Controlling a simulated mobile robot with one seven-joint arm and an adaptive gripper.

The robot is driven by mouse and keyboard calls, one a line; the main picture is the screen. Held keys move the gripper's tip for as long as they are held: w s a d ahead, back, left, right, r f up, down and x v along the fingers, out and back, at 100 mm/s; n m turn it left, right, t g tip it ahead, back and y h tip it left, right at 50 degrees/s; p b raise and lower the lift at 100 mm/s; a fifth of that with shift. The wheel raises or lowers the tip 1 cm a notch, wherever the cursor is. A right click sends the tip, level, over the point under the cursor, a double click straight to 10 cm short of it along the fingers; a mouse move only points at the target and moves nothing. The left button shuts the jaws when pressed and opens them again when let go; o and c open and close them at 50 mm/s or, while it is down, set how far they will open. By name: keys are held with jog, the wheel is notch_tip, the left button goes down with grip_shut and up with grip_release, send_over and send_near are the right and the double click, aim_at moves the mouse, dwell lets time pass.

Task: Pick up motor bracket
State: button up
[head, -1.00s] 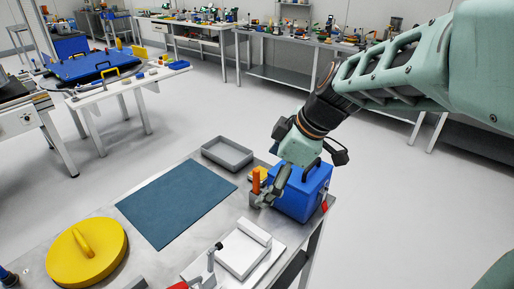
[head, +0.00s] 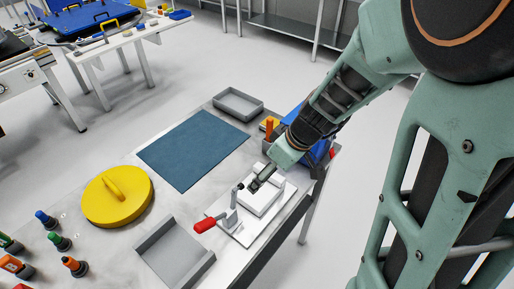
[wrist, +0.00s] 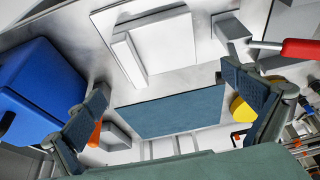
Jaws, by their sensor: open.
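A white L-shaped part with a raised wall, which looks like the motor bracket (head: 262,202), lies on a pale base plate (head: 242,235) near the table's right edge. In the wrist view the bracket (wrist: 160,42) is at the top centre, beyond the fingertips. My gripper (head: 257,184) is above the bracket's far left part in the head view and hides some of it. In the wrist view my gripper (wrist: 163,86) has its two fingers wide apart with nothing between them. I cannot tell the exact height of the fingers over the bracket.
A clamp with a red handle (head: 205,225) stands beside the bracket; its handle also shows in the wrist view (wrist: 300,49). A blue box (wrist: 40,92) stands close by. A blue mat (head: 192,150), grey trays (head: 238,104) and a yellow lid (head: 115,197) share the table.

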jog(key=b, duration=0.1)
send_over(264, 191)
notch_tip(264, 191, down, 5)
jog(key=shift+r, duration=0.1)
jog(key=shift+b+x, duration=0.45)
jog(key=shift+x, duration=2.2)
jog(key=shift+s+f+b, duration=0.15)
jog(key=shift+f+b, duration=0.15)
jog(key=shift+b, duration=0.3)
jog(key=c, duration=1.4)
